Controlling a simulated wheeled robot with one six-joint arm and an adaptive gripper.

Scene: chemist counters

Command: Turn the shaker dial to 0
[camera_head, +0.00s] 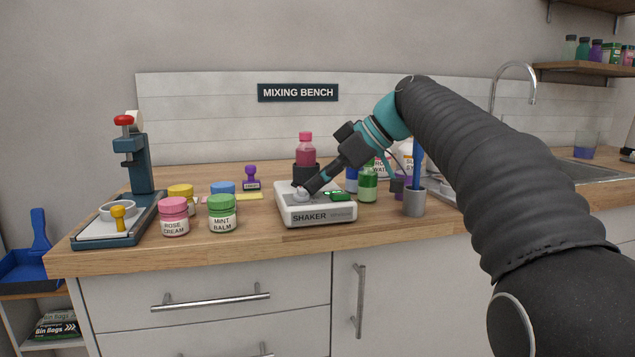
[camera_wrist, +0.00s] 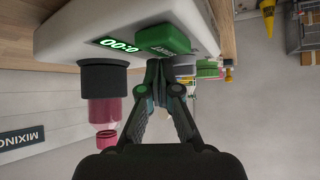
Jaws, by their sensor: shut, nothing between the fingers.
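The white shaker (camera_head: 317,214) stands on the bench, labelled SHAKER on its front. Its round pale dial (camera_head: 300,195) is on top near the front; in the wrist view the grey dial (camera_wrist: 186,66) is partly hidden by my fingers. My gripper (camera_head: 306,190) is shut and empty, its tips right at the dial; in the wrist view, where the tips (camera_wrist: 160,66) show, I cannot tell whether they touch it. The lit green display (camera_wrist: 119,45) seems to read 0:00, upside down. A green START button (camera_wrist: 163,38) is beside it. The dial's pointer is not readable.
A pink bottle (camera_head: 305,148) stands in the shaker's black holder (camera_head: 306,174). A green bottle (camera_head: 368,185) and a grey cup (camera_head: 414,202) stand to the right. Lidded jars, including Mint Balm (camera_head: 222,215), and a blue press (camera_head: 139,167) stand to the left.

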